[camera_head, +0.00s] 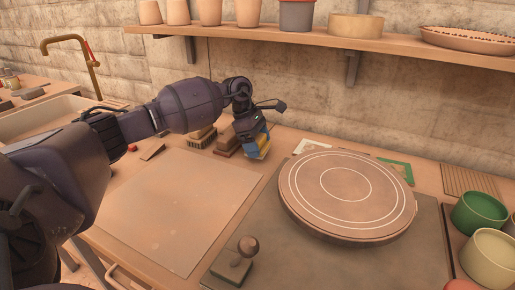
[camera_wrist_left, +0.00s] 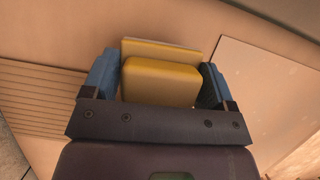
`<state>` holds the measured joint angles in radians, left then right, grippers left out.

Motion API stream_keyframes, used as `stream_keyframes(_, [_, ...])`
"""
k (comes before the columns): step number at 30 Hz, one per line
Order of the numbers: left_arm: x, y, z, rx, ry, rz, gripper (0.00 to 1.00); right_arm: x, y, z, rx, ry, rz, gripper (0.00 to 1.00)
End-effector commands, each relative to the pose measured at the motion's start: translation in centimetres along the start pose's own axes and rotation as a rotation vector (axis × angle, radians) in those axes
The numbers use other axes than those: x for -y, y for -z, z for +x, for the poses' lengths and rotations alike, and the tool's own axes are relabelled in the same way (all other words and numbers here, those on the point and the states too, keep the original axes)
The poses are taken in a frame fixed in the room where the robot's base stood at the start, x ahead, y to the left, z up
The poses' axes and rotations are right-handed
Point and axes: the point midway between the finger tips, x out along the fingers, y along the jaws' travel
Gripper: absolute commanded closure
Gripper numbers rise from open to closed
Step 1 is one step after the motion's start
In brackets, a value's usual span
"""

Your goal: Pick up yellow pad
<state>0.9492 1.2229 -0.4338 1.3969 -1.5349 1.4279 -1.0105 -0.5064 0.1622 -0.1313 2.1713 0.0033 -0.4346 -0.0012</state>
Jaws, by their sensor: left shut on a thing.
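The yellow pad (camera_wrist_left: 160,82) is a thick yellow block between my left gripper's two blue fingers (camera_wrist_left: 157,84) in the left wrist view. A flatter yellow slab-like part shows just beyond it, and I cannot tell whether it is one piece with the block. In the head view my left gripper (camera_head: 258,143) points down at the back of the table, shut on the yellow pad (camera_head: 264,153), which is mostly hidden by the fingers. I cannot tell whether the pad touches the table. My right gripper is in neither view.
Brown brush-like blocks (camera_head: 201,137) sit left of the gripper. A round wheel disc (camera_head: 347,190) stands to the right on a dark mat, with a knobbed stamp (camera_head: 240,262) at the front. A pale board (camera_head: 175,210) lies left. A shelf with pots (camera_head: 320,40) runs above.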

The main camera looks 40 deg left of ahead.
Motion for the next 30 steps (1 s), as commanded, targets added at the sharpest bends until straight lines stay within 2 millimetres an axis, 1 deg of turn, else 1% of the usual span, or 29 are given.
stream_keyframes(1, [0.0, -0.5, -1.2, 0.001, -0.006, 0.003, 0.45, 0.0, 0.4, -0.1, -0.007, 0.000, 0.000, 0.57])
stream_keyframes(9, [0.0, -2.0, -4.7, 0.001, -0.005, 0.002, 0.45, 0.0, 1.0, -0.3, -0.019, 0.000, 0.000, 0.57])
stream_keyframes(14, [1.7, -1.7, -4.8, 0.000, -0.002, 0.001, 0.45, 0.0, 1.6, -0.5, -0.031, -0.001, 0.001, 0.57])
stream_keyframes(20, [4.3, -1.5, -4.9, -0.001, -0.004, 0.002, 0.45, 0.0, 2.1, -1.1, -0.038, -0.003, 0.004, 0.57])
stream_keyframes(23, [6.0, -1.4, -5.0, 0.000, -0.003, 0.002, 0.45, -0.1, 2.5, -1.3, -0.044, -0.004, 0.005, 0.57])
stream_keyframes(30, [11.2, -1.0, -5.2, -0.001, -0.003, 0.003, 0.45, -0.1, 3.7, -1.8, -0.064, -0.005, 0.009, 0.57])
